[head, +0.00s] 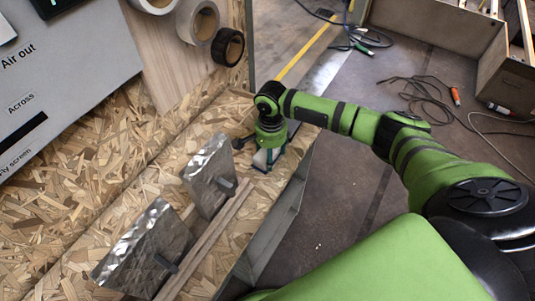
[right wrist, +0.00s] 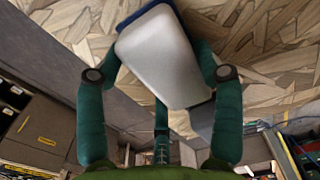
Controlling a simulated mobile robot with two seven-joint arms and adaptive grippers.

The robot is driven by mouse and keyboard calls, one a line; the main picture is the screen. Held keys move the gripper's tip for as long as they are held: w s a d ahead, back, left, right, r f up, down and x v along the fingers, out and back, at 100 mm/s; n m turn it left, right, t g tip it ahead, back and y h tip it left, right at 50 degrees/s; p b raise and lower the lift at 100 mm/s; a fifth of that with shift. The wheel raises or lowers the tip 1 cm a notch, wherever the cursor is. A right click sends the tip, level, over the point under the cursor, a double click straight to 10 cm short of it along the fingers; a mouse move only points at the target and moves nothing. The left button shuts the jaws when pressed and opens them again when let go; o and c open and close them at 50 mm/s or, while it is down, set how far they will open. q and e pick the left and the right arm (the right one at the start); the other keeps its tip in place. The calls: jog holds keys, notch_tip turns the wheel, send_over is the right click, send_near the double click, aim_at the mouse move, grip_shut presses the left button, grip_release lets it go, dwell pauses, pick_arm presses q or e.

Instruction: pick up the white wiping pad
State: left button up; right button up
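The white wiping pad (right wrist: 158,55) fills the upper middle of the right wrist view, with a blue edge along its top. In the head view it is a small pale block (head: 260,158) on the chipboard, near the board's right edge, partly hidden by my fingers. My right gripper (head: 268,155) points down over it. In the wrist view its teal fingers (right wrist: 160,60) lie on both sides of the pad, and a third finger runs up from below, its tip hidden by the pad. Firm contact cannot be told. My left gripper is out of view.
Two shiny metal plates (head: 210,174) (head: 146,250) stand left of the pad on the chipboard (head: 70,215). A wooden strip (head: 212,234) runs beside them. Cables (head: 430,95) are on the floor to the right.

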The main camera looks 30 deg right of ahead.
dwell(0.4)
jog(key=shift+r, duration=0.65)
notch_tip(320, 180, up, 3)
jog(key=shift+w+f+b, duration=0.1)
jog(key=shift+b, duration=0.35)
jog(key=s+d+r+b, duration=0.1)
jog(key=s+d+r, duration=0.4)
jog(key=s, duration=0.5)
jog(key=shift+s+d+r, duration=0.2)
jog(key=shift+s+r, duration=0.1)
jog(key=shift+r, duration=0.65)
